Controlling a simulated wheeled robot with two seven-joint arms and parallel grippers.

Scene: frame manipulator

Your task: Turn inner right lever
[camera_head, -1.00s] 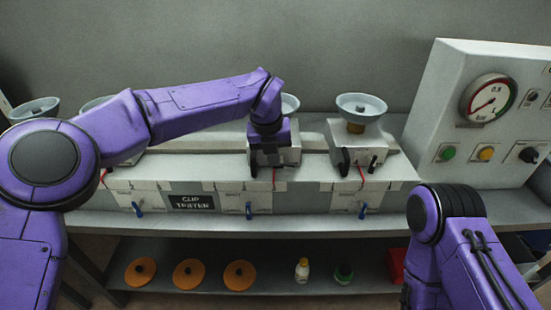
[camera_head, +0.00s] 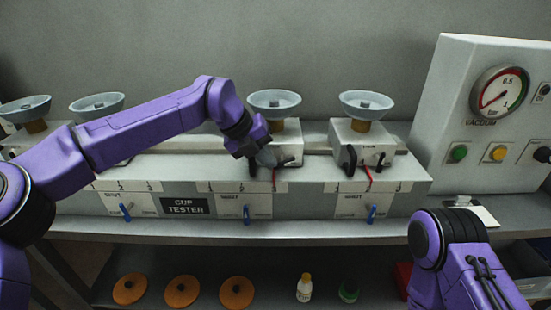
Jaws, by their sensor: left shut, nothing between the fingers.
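The third station from the left on the cup tester has a grey-blue cup (camera_head: 274,103) on a white block (camera_head: 288,140). Below it, a blue lever (camera_head: 246,214) hangs on a white panel marked SHUT. A red pointer (camera_head: 274,176) stands by the number scale above that panel. My left gripper (camera_head: 262,160) is shut and empty at the front left of the block, above the blue lever and apart from it. It hides part of the block's front; whether it touches the block I cannot tell. My right gripper is out of view.
Another station with a cup (camera_head: 366,105) and blue lever (camera_head: 372,213) stands to the right. A gauge panel (camera_head: 487,110) is at the right. Orange discs (camera_head: 182,291) and small bottles (camera_head: 304,288) sit on the lower shelf. Space before the tester's front is clear.

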